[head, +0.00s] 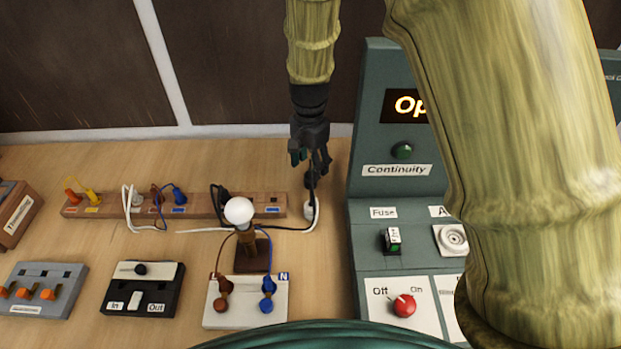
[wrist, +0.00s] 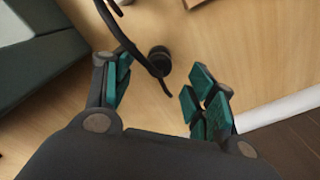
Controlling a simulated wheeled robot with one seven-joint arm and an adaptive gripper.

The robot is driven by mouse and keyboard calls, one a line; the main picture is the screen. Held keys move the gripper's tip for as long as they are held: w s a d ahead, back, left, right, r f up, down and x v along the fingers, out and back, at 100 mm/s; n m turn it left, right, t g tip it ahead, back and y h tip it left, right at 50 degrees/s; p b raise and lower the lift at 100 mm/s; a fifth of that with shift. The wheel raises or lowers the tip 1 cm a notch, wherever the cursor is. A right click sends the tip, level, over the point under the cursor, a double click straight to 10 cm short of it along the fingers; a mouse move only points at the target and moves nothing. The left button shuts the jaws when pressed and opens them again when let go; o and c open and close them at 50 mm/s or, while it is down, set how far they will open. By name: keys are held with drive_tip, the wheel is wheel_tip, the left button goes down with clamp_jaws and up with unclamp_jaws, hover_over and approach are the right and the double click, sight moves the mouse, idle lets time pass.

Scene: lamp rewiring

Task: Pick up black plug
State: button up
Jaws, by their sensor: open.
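A dark round object that looks like the black plug (wrist: 158,58) rests on the wooden table in the wrist view, just beyond and between my gripper's spread fingers. A black cable (wrist: 128,42) curves past it, and its link to the plug is unclear. My gripper (wrist: 158,88) is open with green pads apart and nothing between them. In the head view my gripper (head: 311,162) points down at the back of the table, left of the green panel. A dark shape below it, likely the plug (head: 312,182), is partly hidden by the fingers.
A wooden strip (head: 95,208) with several coloured plugs lies to the left. A white connector (head: 310,211) with cables lies in front of my gripper. A bulb (head: 239,211) stands front left. The green test panel (head: 364,150) stands close on the right.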

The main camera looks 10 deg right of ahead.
sight(310, 180)
drive_tip(key=shift+w+d+f+p, duration=0.1)
drive_tip(key=shift+f+p, duration=0.35)
drive_tip(key=shift+f, duration=0.85)
drive_tip(key=shift+d+f+p, duration=0.1)
drive_tip(key=shift+f+p, duration=0.35)
drive_tip(key=shift+f, duration=0.8)
drive_tip(key=c, duration=1.1)
